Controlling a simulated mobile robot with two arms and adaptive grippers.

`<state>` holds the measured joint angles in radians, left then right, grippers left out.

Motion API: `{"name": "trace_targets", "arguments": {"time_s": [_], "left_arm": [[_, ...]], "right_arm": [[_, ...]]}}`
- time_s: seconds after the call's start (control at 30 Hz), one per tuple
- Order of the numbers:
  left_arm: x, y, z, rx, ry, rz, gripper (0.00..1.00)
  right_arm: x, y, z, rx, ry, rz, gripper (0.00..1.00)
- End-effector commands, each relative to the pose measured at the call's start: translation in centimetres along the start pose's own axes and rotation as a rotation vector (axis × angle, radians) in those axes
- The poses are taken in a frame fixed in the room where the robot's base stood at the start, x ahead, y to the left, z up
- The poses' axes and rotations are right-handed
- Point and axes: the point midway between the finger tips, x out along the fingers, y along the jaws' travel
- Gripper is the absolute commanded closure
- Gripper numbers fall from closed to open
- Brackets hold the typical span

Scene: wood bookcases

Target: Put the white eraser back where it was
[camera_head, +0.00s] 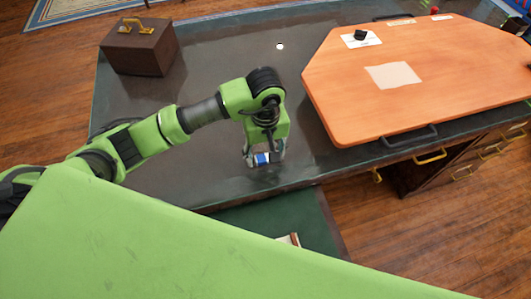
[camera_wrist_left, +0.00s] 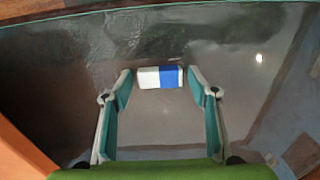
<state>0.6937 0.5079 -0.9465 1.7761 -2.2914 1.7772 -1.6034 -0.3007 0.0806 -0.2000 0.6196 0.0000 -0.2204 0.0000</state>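The white eraser (camera_head: 262,159) has a blue band or sleeve on part of it. It is at the front part of the dark glossy table (camera_head: 215,85), low between the fingers of my left gripper (camera_head: 264,157). In the left wrist view the eraser (camera_wrist_left: 147,77) lies across the space between the fingertips of the left gripper (camera_wrist_left: 160,80). A narrow gap shows on each side, so the fingers look open around it. Whether the eraser touches the tabletop is hard to tell. My right gripper is not in view.
A large orange wooden board with black handles (camera_head: 440,95) covers the table's right side. It bears a pale sheet (camera_head: 393,75) and a small black block (camera_head: 360,35) on a white card. A brown box with a gold handle (camera_head: 140,50) stands at back left. The table's middle is clear.

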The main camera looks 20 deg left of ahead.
Motion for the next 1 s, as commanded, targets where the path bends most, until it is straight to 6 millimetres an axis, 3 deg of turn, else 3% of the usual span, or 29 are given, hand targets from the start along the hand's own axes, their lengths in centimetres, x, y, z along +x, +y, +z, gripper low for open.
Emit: {"name": "trace_targets", "arguments": {"time_s": [0.47,1.0], "left_arm": [[-0.8,0.1,0.0,0.0,0.001,0.002,0.42],[-11.1,0.1,-0.1,0.0,0.003,0.003,0.42]], "right_arm": [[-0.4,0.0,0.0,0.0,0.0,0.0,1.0],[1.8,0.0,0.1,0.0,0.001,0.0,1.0]]}}
